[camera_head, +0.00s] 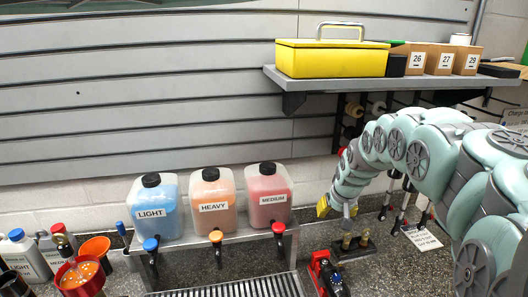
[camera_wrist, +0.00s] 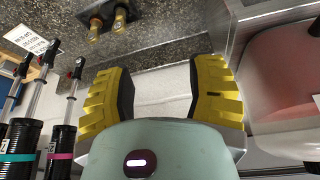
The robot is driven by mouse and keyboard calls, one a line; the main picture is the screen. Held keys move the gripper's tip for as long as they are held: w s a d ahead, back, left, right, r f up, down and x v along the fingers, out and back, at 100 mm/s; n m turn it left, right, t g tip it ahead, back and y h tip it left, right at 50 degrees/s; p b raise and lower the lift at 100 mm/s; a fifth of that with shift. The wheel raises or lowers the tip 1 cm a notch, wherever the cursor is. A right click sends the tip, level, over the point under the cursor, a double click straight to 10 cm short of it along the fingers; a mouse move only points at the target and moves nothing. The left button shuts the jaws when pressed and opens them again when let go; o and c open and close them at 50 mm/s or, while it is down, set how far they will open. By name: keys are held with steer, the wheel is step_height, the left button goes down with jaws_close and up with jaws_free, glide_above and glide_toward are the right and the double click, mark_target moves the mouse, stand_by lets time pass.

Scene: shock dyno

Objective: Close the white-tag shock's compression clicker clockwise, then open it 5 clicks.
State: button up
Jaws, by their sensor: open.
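One carries a teal band (camera_wrist: 18,157) and the other a magenta band (camera_wrist: 60,156). I cannot make out a white tag on either, nor a compression clicker. In the head view, thin shafts of shocks (camera_head: 401,200) show below my arm, largely hidden by it. My gripper (camera_wrist: 160,88) has yellow ridged fingers, spread apart with nothing between them. In the head view my gripper (camera_head: 335,208) hangs right of the medium jug, left of the shocks and apart from them.
Jugs labelled light (camera_head: 152,213), heavy (camera_head: 213,208) and medium (camera_head: 269,198) stand on a rack with taps. Brass fittings (camera_wrist: 108,24) sit on the speckled counter near my gripper. A printed card (camera_head: 422,239) lies by the shocks. A shelf (camera_head: 350,82) holds a yellow toolbox (camera_head: 330,60).

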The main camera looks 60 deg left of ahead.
steer(key=w+r+m+t+y+p, duration=0.2)
steer(key=w+r+t, duration=0.1)
steer(key=w, duration=0.3)
steer(key=w+r+m+t+y+p, duration=0.2)
steer(key=w+r+t, duration=0.1)
steer(key=w, duration=0.4)
steer(key=shift+w+r+t+y, duration=0.3)
steer(key=shift+r+t+y, duration=0.1)
steer(key=shift+r, duration=0.25)
